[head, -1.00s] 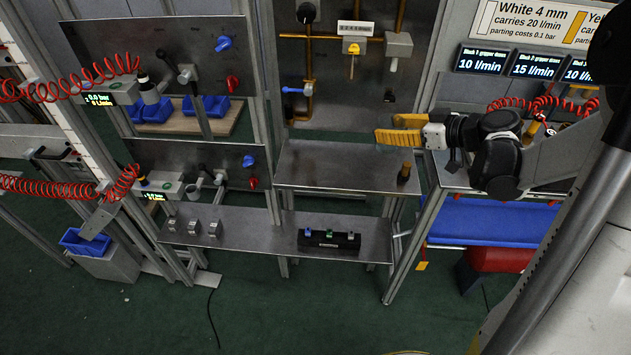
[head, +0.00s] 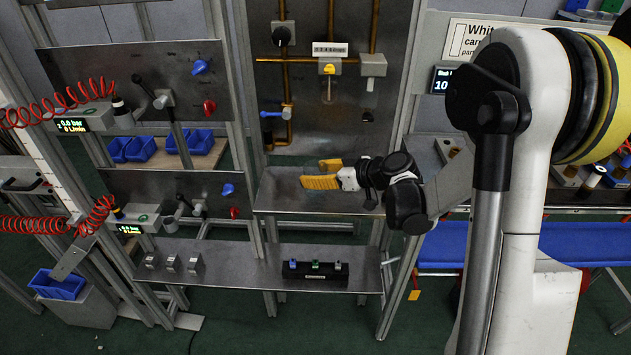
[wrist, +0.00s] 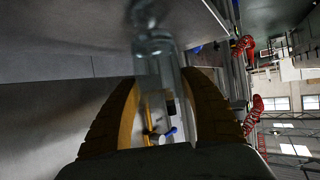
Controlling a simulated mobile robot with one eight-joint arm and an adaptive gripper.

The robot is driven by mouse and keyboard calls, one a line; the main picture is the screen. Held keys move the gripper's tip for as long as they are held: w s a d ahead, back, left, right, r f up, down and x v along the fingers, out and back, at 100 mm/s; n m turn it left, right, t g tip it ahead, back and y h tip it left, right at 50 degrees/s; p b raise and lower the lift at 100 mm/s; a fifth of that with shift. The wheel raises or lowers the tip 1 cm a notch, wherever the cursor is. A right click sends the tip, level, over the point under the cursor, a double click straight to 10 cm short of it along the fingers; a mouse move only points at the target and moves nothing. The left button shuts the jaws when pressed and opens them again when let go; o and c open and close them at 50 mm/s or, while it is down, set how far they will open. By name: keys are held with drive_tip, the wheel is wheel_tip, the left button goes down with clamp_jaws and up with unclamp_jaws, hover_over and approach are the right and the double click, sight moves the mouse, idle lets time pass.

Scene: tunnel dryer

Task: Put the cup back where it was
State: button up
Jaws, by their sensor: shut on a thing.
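My gripper (head: 318,178) has yellow fingers and is over the metal shelf (head: 290,202) below the pipe panel, pointing left. In the wrist view the fingers (wrist: 160,115) are shut on a clear, see-through cup (wrist: 155,48), which sticks out beyond the fingertips. Its far end is blurred. In the head view I cannot make the cup out. I cannot tell whether it touches the shelf.
The pipe panel (head: 345,120) with a yellow tap (head: 328,69) and a blue-handled valve (head: 272,114) rises behind the shelf. A lower shelf (head: 235,270) holds a black block (head: 314,279) and several small grey blocks. A dark small post stands near the upper shelf's right end.

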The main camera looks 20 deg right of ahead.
drive_tip(key=shift+f, duration=0.5)
drive_tip(key=shift+f, duration=0.25)
drive_tip(key=o, duration=1.3)
drive_tip(key=shift+r, duration=0.1)
drive_tip(key=shift+c, duration=0.2)
